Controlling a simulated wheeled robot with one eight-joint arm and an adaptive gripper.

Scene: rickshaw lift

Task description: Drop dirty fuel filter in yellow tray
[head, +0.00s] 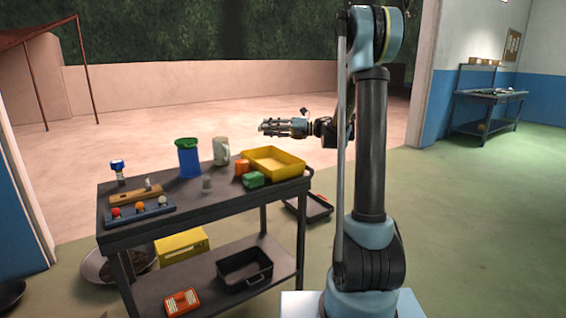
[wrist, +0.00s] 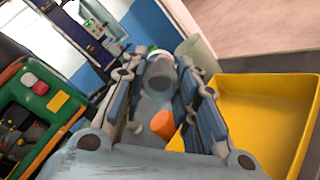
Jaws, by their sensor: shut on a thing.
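The yellow tray (head: 287,174) sits on the back right of the dark workbench top. It fills the right side of the wrist view (wrist: 262,115) and looks empty in its visible part. My gripper (head: 268,127) is above and behind the tray in the head view, pointing left. In the wrist view its fingers (wrist: 161,90) are closed around a grey, roughly cylindrical thing (wrist: 160,74), which looks like the dirty fuel filter. The fingers hide part of it, and it is too small to make out in the head view.
On the bench are an orange cup-like thing (head: 241,167), a green item (head: 253,179), a blue bin (head: 188,160), a pale jug (head: 221,151) and a small grey item (head: 207,184). A black crate (head: 244,272) stands on the lower shelf (head: 206,293).

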